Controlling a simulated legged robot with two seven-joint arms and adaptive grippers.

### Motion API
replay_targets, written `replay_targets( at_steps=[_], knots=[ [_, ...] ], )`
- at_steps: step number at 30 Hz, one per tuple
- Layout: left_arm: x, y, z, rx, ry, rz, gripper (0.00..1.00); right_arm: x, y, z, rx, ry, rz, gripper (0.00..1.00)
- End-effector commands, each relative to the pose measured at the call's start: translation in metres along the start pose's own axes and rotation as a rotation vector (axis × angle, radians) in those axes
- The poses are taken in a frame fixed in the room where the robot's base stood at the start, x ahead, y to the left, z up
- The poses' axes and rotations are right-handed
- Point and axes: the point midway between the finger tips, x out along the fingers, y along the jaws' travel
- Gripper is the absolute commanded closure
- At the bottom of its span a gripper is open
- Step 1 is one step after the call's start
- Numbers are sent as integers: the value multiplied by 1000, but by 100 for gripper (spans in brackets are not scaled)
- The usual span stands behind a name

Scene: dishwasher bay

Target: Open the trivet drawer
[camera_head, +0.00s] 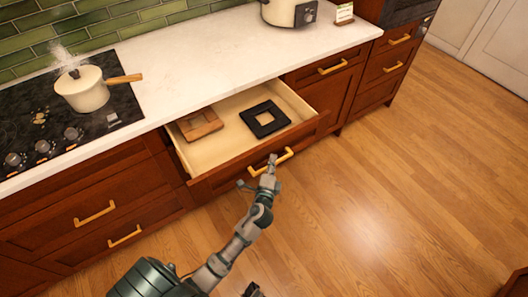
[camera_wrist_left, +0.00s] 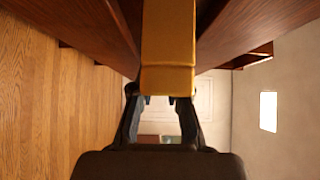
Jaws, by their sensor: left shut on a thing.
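The trivet drawer (camera_head: 185,165) is pulled out well from under the white counter. Inside lie a wooden square trivet (camera_head: 187,127) at the left and a black square trivet (camera_head: 252,130) at the right. My left gripper (camera_head: 271,163) is at the drawer front, shut on the brass drawer handle (camera_head: 284,154). In the left wrist view the handle (camera_wrist_left: 168,75) runs between the two dark fingers. A small dark part at the bottom edge of the head view may be my right gripper; too little shows to judge its state.
A steaming white pot (camera_head: 85,95) with a wooden handle stands on the black cooktop (camera_head: 30,125). A cooker (camera_head: 284,12) stands at the counter's back. Closed drawers (camera_head: 94,214) flank the open one. The wooden floor (camera_head: 400,190) at the right is clear.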

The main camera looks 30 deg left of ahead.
Motion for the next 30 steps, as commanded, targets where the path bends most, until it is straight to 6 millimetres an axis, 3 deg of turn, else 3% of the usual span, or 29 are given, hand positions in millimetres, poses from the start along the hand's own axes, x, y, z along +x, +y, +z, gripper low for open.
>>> replay_targets(
  at_steps=[6,15,28,29,30],
  knots=[
    [-27,5,-27,-6,2,8,100,5,-2,-8,-2,46,-1,60],
    [-48,4,-46,-1,0,7,100,6,-4,-17,1,96,-5,60],
    [-50,5,-49,3,-3,8,100,7,-4,-19,-1,105,-6,60],
    [-50,5,-48,3,-3,8,83,7,-4,-19,-3,104,-6,60],
    [-50,5,-48,2,-3,8,73,7,-4,-19,-4,104,-5,60]
  ],
)
